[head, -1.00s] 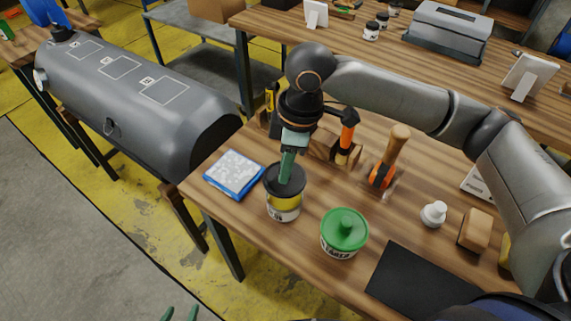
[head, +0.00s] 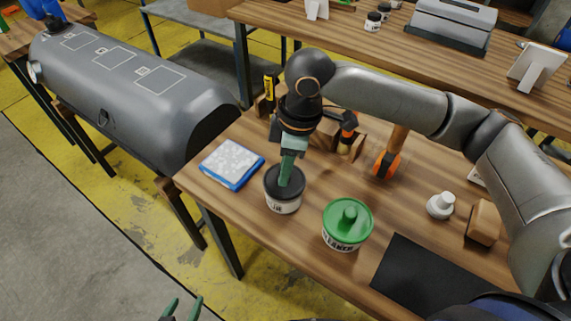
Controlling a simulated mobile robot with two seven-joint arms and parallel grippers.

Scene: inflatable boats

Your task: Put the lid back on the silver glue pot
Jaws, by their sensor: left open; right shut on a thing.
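The silver glue pot (head: 284,206) stands upright near the left end of the wooden workbench, with only its lower side showing. Its dark lid (head: 272,187) covers the top and appears to rest on the rim. I cannot tell whether it is fully seated. My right gripper (head: 288,181) points down from above and is shut on the lid, hiding its middle. My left gripper (head: 183,308) is open and empty at the bottom edge of the view, in front of and below the bench.
A cleaner tub with a green lid (head: 348,220) stands close right of the pot. A blue-edged pack (head: 232,163) lies to the left. Behind are a wooden tool rack (head: 357,146) and an orange tool (head: 386,165). A black mat (head: 428,277) lies front right.

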